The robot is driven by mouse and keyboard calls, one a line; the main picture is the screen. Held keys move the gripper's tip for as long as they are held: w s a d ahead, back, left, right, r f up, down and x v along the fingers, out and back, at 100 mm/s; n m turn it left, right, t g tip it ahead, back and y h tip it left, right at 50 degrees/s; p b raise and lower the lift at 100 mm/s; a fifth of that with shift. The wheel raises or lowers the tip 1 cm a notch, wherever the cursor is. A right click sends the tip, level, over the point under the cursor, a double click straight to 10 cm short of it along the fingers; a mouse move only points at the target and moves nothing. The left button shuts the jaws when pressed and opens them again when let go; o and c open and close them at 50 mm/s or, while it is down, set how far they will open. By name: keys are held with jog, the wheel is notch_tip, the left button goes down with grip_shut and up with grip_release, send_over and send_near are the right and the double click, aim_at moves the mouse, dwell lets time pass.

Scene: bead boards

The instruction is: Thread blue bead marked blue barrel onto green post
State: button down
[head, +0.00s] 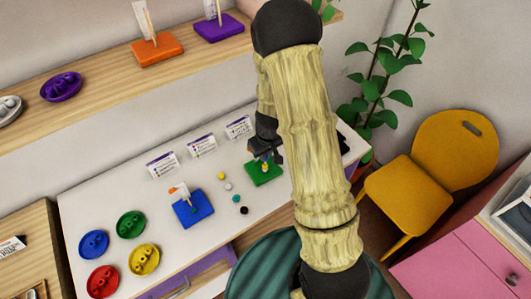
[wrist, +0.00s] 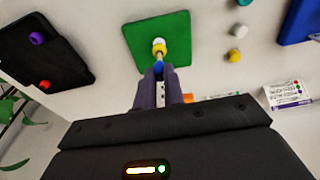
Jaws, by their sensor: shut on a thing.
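The green board (head: 264,174) lies on the white table, and it also shows in the wrist view (wrist: 180,28). Its post (wrist: 159,56) carries a white bead (wrist: 158,42) and a yellow bead (wrist: 159,48) low down. My gripper (head: 265,152) is above this board, its two fingers (wrist: 158,74) pointing at the post. They are shut on a blue bead (wrist: 158,66), small and mostly hidden between the fingertips. The bead appears in line with the post, at its free end. I cannot tell whether the post tip is inside the bead. No marking on it is readable.
Loose yellow (head: 221,175), white (head: 228,186), teal (head: 235,198) and black (head: 244,211) beads lie left of the green board. A blue board (head: 193,208) with a post and flag stands further left. A black tray (wrist: 40,50) lies close on the other side. Cards stand behind.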

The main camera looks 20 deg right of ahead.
jog(key=c, duration=1.4)
grip_release()
jog(key=shift+r, duration=0.15)
notch_tip(320, 180, up, 17)
jog(key=s, duration=0.2)
jog(key=shift+s+d, duration=0.3)
